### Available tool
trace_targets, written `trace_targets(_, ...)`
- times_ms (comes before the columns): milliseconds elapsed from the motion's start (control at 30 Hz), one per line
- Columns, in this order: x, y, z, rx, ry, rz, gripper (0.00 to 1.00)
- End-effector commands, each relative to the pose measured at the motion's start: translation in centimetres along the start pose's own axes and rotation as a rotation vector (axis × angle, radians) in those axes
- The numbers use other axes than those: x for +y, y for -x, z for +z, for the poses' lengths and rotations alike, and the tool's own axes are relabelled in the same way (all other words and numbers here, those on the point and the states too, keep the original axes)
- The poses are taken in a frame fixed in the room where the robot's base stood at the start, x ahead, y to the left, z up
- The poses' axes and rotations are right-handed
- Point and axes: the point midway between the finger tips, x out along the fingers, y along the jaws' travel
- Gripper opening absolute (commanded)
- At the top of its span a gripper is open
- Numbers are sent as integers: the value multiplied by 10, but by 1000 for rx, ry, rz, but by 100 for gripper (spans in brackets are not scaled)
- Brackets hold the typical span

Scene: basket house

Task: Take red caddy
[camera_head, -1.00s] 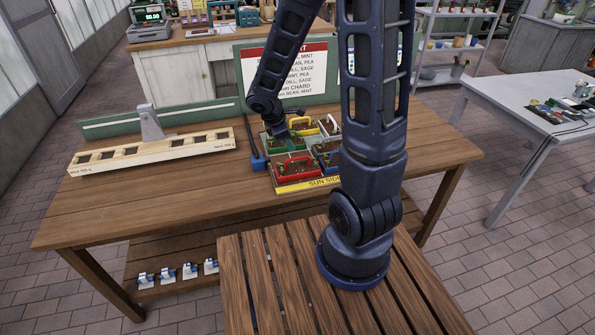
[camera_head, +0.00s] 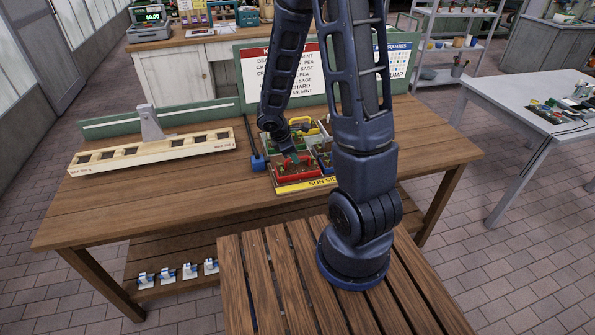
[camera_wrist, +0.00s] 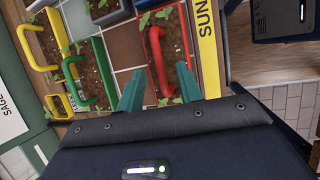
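The red caddy (camera_head: 297,169) is a small red tray with soil, seedlings and a red handle. It stands at the front left of the tiled tray (camera_head: 300,187) on the wooden table. In the wrist view the red caddy (camera_wrist: 154,60) lies beyond my gripper (camera_wrist: 160,80), with its handle toward the fingers. The two green fingers are apart, and the handle's near part reaches between or just above them; contact cannot be told. In the head view my gripper (camera_head: 291,153) hangs over the red caddy, and my arm hides part of the tray.
Yellow (camera_wrist: 40,48), green (camera_wrist: 92,80) and blue (camera_wrist: 105,12) caddies stand close by on the tray. A wooden rack (camera_head: 150,153) lies at the table's left. A sign board (camera_head: 285,70) stands behind. The table's left front is clear.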

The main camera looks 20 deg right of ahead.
Motion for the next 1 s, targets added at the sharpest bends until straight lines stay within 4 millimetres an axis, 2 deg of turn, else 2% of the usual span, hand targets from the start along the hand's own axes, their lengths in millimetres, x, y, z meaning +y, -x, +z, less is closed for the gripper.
trace_targets(300,0,-32,-3,-2,2,-1,36)
trace_targets(667,0,-38,-2,-1,0,0,36)
trace_targets(867,0,-38,-2,-1,0,0,1)
trace_targets(1000,0,-38,-2,-1,0,0,0)
